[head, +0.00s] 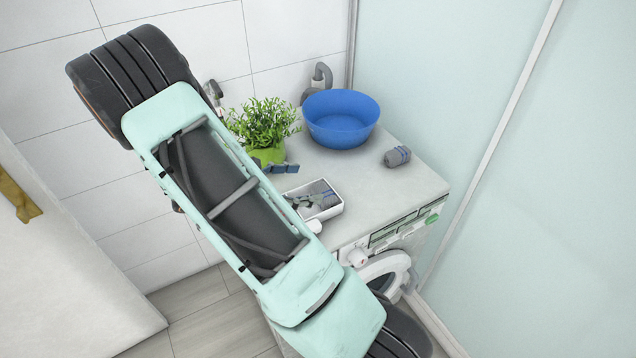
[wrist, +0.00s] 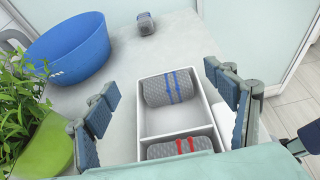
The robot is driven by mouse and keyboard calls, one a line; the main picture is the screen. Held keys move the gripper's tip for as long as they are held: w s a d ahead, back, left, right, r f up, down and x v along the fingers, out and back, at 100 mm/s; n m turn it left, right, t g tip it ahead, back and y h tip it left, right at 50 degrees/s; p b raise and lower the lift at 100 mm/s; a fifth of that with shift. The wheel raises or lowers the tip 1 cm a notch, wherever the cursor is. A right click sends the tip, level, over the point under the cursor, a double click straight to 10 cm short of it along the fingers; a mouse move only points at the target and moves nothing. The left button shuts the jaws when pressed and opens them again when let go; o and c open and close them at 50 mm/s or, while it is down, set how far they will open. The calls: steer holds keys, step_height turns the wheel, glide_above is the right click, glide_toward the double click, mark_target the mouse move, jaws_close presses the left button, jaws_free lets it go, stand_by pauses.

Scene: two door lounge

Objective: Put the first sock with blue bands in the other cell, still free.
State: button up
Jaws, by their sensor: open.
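A white box (head: 331,211) with two cells stands on the counter; it also shows in the wrist view (wrist: 177,130). A rolled grey sock with blue bands (wrist: 158,90) lies in its far cell. A rolled grey sock with red bands (wrist: 195,145) lies in the near cell. Another rolled grey sock (head: 398,156), with what looks like a bluish band, lies apart on the counter; it is small at the top of the wrist view (wrist: 146,24). My gripper (wrist: 163,98) is open above the box, its fingers to either side. Nothing is held.
A blue basin (head: 341,120) stands at the back of the counter (head: 375,195). A plant in a green pot (head: 268,155) stands left of the box, close to my gripper. The counter between basin, box and loose sock is clear. A glass panel (head: 450,90) rises behind.

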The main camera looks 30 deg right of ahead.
steer(key=v, duration=0.6)
steer(key=shift+a+r, duration=0.15)
steer(key=shift+a, duration=0.05)
